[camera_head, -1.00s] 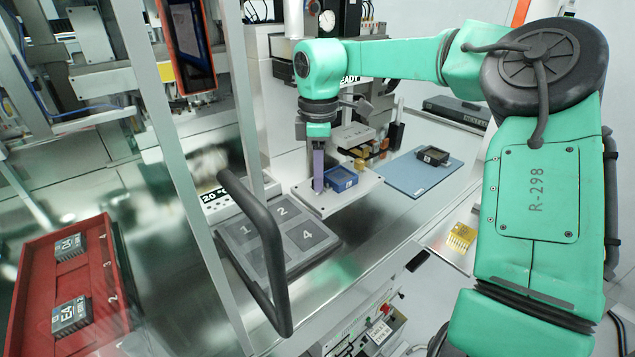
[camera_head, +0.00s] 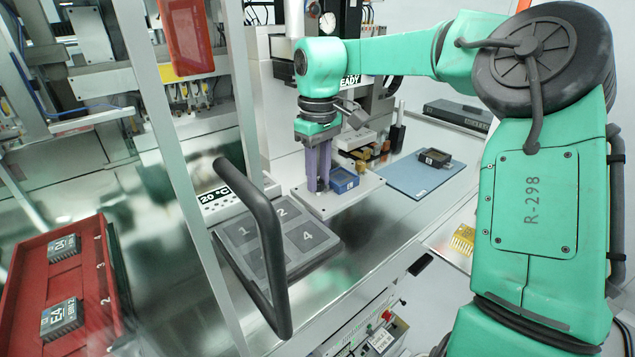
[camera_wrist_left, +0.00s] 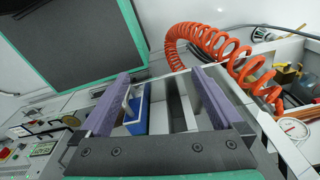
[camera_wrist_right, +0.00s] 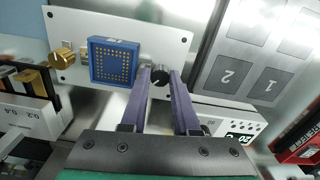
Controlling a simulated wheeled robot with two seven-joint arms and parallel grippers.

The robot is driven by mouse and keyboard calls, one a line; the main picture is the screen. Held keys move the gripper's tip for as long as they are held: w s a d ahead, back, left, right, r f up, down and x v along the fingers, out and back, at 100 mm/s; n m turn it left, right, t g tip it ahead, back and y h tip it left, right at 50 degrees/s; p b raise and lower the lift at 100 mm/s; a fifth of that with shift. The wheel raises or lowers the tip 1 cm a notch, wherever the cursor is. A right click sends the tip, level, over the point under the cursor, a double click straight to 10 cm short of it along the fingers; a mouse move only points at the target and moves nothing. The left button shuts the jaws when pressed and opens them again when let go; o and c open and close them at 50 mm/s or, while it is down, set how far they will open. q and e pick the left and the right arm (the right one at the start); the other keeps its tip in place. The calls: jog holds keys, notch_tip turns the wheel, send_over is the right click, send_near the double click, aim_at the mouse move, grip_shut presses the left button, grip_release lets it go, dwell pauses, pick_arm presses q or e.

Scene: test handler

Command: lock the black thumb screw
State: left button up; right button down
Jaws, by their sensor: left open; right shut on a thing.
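The black thumb screw (camera_wrist_right: 160,77) stands on the white plate (camera_wrist_right: 175,36), beside the blue socket (camera_wrist_right: 113,62). My right gripper (camera_wrist_right: 160,71) is shut on the screw, with a purple finger on each side of it. In the head view my right gripper (camera_head: 318,186) points down at the plate (camera_head: 340,201), left of the blue socket (camera_head: 343,180), and its fingers hide the screw. A brass thumb screw (camera_wrist_right: 62,57) is on the socket's other side. My left gripper (camera_wrist_left: 160,74) is open and empty in the left wrist view; the head view does not show it.
A numbered grey tray (camera_head: 262,237) lies in front of the plate, with a black handle (camera_head: 268,230) before it. A blue mat (camera_head: 420,174) with a black part is right. A red tray (camera_head: 92,238) with chips is left. An orange coiled hose (camera_wrist_left: 215,43) is near my left gripper.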

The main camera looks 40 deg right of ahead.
jog(key=c, duration=0.9)
grip_release()
notch_tip(320, 180, up, 5)
jog(key=p, duration=0.4)
jog(key=shift+r+p, duration=0.1)
jog(key=shift+p, duration=0.2)
jog(key=shift+a, duration=0.1)
